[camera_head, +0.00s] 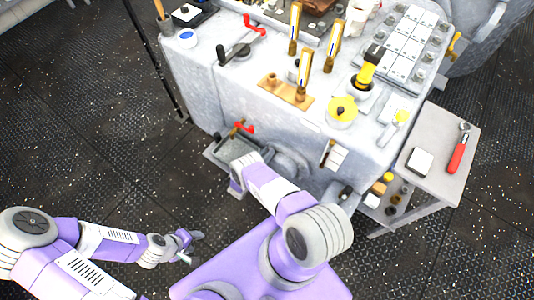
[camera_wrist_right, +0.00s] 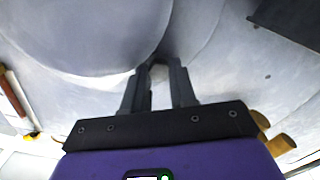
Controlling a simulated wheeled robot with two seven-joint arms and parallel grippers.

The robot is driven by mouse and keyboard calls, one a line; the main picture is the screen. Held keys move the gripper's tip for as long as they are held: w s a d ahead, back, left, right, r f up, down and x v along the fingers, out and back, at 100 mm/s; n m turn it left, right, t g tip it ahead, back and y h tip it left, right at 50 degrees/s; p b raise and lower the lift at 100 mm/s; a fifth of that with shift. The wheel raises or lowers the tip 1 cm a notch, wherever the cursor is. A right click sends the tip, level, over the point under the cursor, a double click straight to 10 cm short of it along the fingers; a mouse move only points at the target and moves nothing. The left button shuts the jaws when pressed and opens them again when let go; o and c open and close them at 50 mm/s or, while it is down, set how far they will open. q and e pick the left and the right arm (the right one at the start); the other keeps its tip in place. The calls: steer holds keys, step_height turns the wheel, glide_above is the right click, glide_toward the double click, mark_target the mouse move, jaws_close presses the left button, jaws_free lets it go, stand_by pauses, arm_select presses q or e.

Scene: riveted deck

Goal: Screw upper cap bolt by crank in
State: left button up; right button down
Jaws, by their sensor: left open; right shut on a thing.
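My right arm reaches to the lower front of the large grey machine (camera_head: 300,135) in the head view. My right gripper (camera_wrist_right: 158,82) shows in the right wrist view, with its dark fingers shut on a small pale grey piece (camera_wrist_right: 159,73) against a rounded grey casting (camera_wrist_right: 85,35). The piece looks like a bolt head, but the fingers hide most of it. In the head view my wrist hides this grip. My left gripper (camera_head: 190,249) is open and empty above the dark floor, left of the machine. I cannot single out the crank with certainty.
A side table (camera_head: 440,132) at right holds a red-handled wrench (camera_head: 457,155) and a white box (camera_head: 419,161).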

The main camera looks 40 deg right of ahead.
steer(key=c, duration=0.9)
jaws_free()
steer(key=v, duration=0.7)
steer(key=shift+s+a, duration=0.15)
steer(key=shift+a, duration=0.15)
